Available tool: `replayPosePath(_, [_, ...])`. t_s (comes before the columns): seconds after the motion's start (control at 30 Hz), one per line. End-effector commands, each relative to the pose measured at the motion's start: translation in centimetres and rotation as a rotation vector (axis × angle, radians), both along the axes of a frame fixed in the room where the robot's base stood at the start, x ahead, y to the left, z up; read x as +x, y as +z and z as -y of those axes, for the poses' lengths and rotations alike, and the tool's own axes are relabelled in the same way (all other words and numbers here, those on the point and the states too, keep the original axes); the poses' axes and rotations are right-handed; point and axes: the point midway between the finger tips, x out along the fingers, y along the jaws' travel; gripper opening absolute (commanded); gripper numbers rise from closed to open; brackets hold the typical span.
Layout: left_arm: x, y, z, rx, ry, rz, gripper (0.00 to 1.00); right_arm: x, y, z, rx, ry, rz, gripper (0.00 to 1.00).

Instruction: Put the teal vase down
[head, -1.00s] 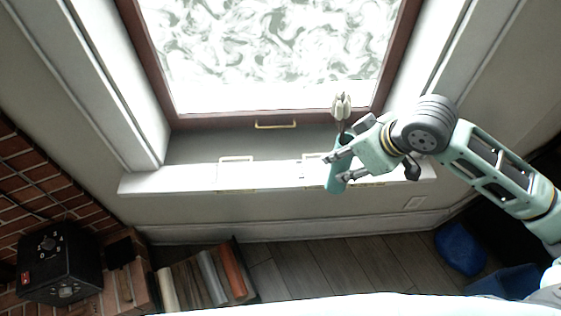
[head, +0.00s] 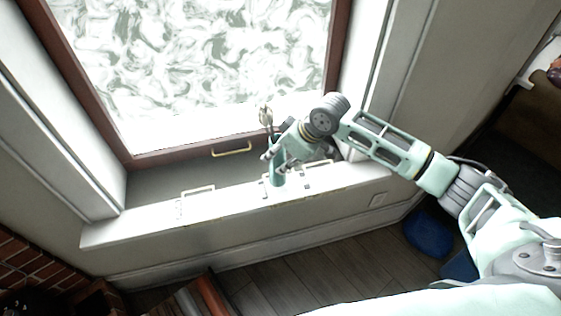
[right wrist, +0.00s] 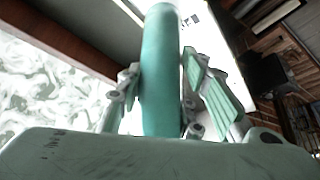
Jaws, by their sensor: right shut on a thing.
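The teal vase (head: 276,175) is a slim tube with a pale flower-like top (head: 265,115) sticking up from it. It is upright over the white windowsill (head: 235,198); I cannot tell whether its base touches the sill. My right gripper (head: 277,158) is shut on the vase from the right side. In the right wrist view the vase (right wrist: 160,70) runs between the two fingers of the right gripper (right wrist: 163,92). My left gripper is not in view.
A window with a brown frame (head: 180,155) and a brass handle (head: 231,149) stands behind the sill. The sill is clear to the left of the vase, apart from thin outlined markings. A blue object (head: 428,236) lies on the floor at right.

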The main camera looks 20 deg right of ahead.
Motion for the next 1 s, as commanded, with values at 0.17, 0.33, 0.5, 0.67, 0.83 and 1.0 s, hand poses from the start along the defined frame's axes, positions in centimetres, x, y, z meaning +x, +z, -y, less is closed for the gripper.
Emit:
replayPosePath(0.17, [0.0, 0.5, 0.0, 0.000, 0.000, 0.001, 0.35, -0.1, -2.5, 0.0, -0.001, -0.001, -0.002, 0.00])
replayPosePath(0.33, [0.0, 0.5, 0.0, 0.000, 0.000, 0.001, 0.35, -0.1, -3.0, 0.0, -0.001, 0.001, 0.000, 0.00])
replayPosePath(0.5, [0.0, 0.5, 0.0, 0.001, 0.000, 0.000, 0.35, -0.1, -3.1, 0.0, -0.001, 0.001, 0.000, 0.00])
replayPosePath(0.67, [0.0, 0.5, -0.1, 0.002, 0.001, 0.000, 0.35, -0.2, -3.3, 0.0, -0.002, 0.001, -0.001, 0.40])
replayPosePath(0.83, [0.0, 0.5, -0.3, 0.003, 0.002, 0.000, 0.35, -0.2, -3.3, 0.0, -0.001, 0.001, -0.003, 0.53])
replayPosePath(1.0, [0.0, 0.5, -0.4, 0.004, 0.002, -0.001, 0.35, -0.2, -3.3, 0.0, -0.002, 0.000, -0.002, 0.53])
